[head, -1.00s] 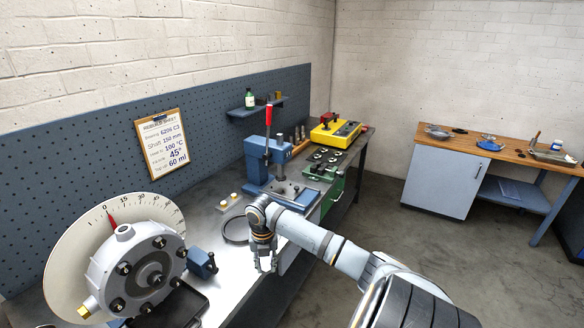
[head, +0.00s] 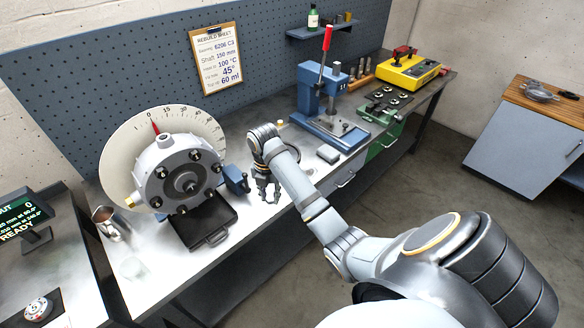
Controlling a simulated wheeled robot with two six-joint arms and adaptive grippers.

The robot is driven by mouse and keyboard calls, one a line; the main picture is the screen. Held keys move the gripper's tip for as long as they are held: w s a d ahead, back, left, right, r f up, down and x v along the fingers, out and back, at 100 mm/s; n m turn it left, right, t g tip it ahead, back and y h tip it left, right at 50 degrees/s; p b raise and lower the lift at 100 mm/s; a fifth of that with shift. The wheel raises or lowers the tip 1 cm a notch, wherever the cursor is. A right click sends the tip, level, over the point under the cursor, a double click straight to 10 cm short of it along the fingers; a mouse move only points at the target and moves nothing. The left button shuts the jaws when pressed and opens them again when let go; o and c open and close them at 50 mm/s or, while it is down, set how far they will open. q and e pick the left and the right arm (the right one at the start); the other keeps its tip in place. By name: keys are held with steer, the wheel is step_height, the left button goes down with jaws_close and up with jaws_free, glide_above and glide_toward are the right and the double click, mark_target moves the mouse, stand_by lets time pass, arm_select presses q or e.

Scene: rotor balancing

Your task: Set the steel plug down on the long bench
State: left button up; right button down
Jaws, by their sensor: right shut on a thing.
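My right gripper (head: 268,196) points down over the front part of the long bench (head: 240,262), to the right of the round housing. It is shut on the steel plug, which is too small and too covered by the fingers to make out. I cannot tell whether the plug touches the bench top. My left gripper is not in view.
A grey bolted housing (head: 182,172) with a dial (head: 112,150) stands to the left, a black tray (head: 202,228) before it. A small blue block (head: 236,180) is close beside my gripper. A blue press (head: 310,88) stands further back.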

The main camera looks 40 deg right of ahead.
steer(key=b, duration=0.5)
glide_toward(282, 199)
steer(key=s+a+r, duration=0.2)
steer(key=s+a, duration=0.1)
steer(key=w+d+f+p, duration=0.1)
steer(key=w+d+f, duration=0.1)
steer(key=f, duration=0.1)
steer(key=shift+w+d+f+p, duration=0.1)
steer(key=shift+w+d+p, duration=0.1)
steer(key=shift+p, duration=0.15)
steer(key=shift+w+d+f, duration=0.2)
steer(key=shift+d+f, duration=0.15)
steer(key=shift+f, duration=0.2)
step_height(282, 199, down, 3)
steer(key=shift+f+p, duration=0.1)
steer(key=shift+p, duration=0.55)
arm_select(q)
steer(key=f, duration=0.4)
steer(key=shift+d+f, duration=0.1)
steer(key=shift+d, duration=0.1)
arm_select(e)
steer(key=shift+f, duration=0.1)
steer(key=shift+f, duration=0.25)
steer(key=c, duration=1.1)
jaws_free()
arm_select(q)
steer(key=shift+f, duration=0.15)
arm_select(e)
steer(key=shift+o, duration=0.2)
